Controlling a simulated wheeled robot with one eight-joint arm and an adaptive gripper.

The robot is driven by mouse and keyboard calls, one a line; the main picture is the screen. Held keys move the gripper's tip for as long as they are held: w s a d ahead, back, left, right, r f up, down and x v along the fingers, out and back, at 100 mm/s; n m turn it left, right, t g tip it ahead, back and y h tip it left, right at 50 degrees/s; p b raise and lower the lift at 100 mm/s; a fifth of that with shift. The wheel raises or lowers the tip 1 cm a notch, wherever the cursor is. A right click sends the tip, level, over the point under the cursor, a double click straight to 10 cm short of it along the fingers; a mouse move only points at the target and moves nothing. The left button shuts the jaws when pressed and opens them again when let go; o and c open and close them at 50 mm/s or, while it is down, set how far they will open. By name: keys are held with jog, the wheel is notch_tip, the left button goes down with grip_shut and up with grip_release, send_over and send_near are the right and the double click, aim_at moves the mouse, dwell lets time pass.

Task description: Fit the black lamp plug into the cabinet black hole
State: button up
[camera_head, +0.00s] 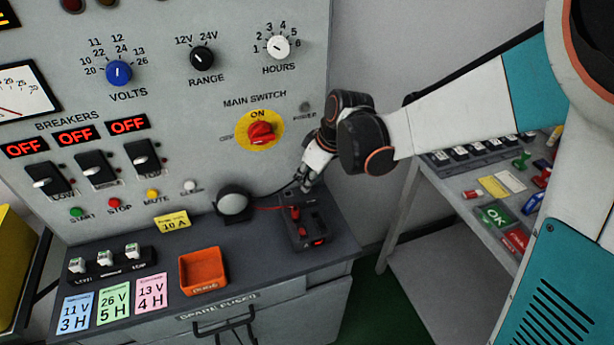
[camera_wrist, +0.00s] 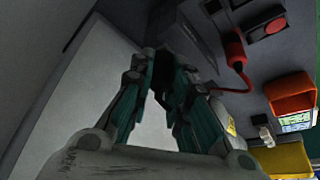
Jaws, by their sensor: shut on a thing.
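My gripper (camera_head: 308,184) is low in front of the cabinet panel, just above and behind a dark socket block (camera_head: 310,234) on the ledge. In the wrist view its fingers (camera_wrist: 160,92) are closed on a dark piece, the black plug (camera_wrist: 162,68), mostly hidden between them. A dark cord runs from the round lamp (camera_head: 234,204) toward my gripper. A red plug (camera_head: 295,213) with a red cord sits in the block; it also shows in the wrist view (camera_wrist: 236,50). The black hole is not clearly seen; my gripper and the plug may cover it.
An orange tray (camera_head: 203,271) and coloured cards (camera_head: 114,300) lie on the ledge to the left. The red main switch (camera_head: 262,134) is on the panel above. A side table (camera_head: 478,190) with small items stands at right, beyond a gap.

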aim_at(307, 176)
jog(key=shift+f, duration=0.2)
jog(key=o, duration=0.9)
jog(key=shift+o, duration=0.2)
jog(key=o, duration=0.4)
jog(key=shift+r, duration=0.15)
jog(key=shift+r+p, duration=1.95)
jog(key=shift+r, duration=0.7)
